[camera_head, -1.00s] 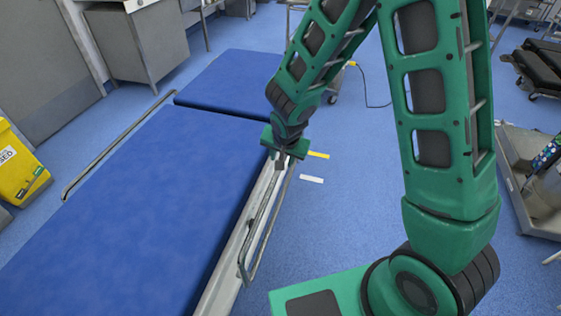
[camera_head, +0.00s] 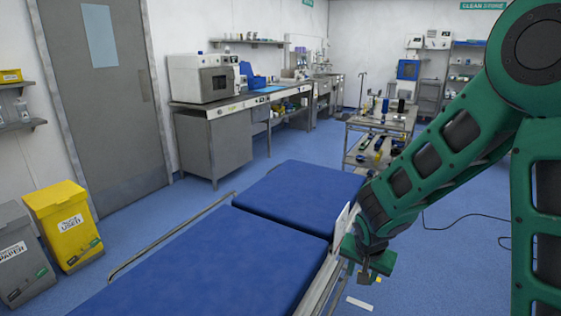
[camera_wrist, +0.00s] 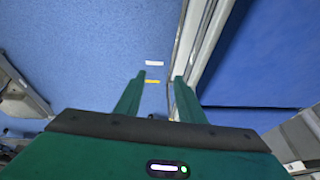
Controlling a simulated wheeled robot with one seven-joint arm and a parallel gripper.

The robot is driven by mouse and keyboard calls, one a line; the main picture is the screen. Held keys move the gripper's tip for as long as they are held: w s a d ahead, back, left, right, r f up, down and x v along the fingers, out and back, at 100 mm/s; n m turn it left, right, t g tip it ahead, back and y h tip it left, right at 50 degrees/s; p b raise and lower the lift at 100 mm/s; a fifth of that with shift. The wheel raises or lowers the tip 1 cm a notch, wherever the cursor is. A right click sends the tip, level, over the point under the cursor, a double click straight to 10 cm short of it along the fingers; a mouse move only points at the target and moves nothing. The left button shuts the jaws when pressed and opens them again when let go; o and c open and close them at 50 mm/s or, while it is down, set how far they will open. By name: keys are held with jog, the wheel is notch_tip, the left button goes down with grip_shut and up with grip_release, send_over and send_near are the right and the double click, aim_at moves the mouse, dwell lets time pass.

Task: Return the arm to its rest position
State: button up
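My gripper (camera_head: 371,277) hangs beside the right edge of the operating table (camera_head: 215,265), near the seam between its two blue cushions. In the wrist view my gripper (camera_wrist: 159,77) shows two green fingers spread apart with blue floor visible between them. It is open and empty. The table's pale side frame (camera_wrist: 196,40) runs close beside the right finger in that view. My green arm reaches in from the right of the head view, bent at the elbow. It hides part of the table's far right side.
A metal side rail (camera_head: 170,237) runs along the table's left. A yellow bin (camera_head: 66,225) and a grey bin (camera_head: 22,262) stand at left. An instrument trolley (camera_head: 378,125) stands behind the arm. A cable (camera_head: 465,215) lies on the floor at right. White and yellow strips lie below my gripper.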

jog(key=s+d+r+g, duration=0.3)
jog(key=s+d+r, duration=0.7)
jog(key=s+d, duration=0.35)
jog(key=s+d+r+y, duration=0.1)
jog(key=s+r, duration=0.1)
jog(key=s, duration=0.5)
jog(key=s+d+r+g, duration=0.1)
jog(key=s+d+r, duration=0.1)
jog(key=s, duration=0.6)
jog(key=shift+s+d+r+y, duration=0.2)
jog(key=shift+s+r+y, duration=0.1)
jog(key=shift+r+y, duration=0.15)
jog(key=shift+w+f, duration=0.2)
jog(key=shift+w, duration=0.45)
jog(key=shift+c, duration=0.6)
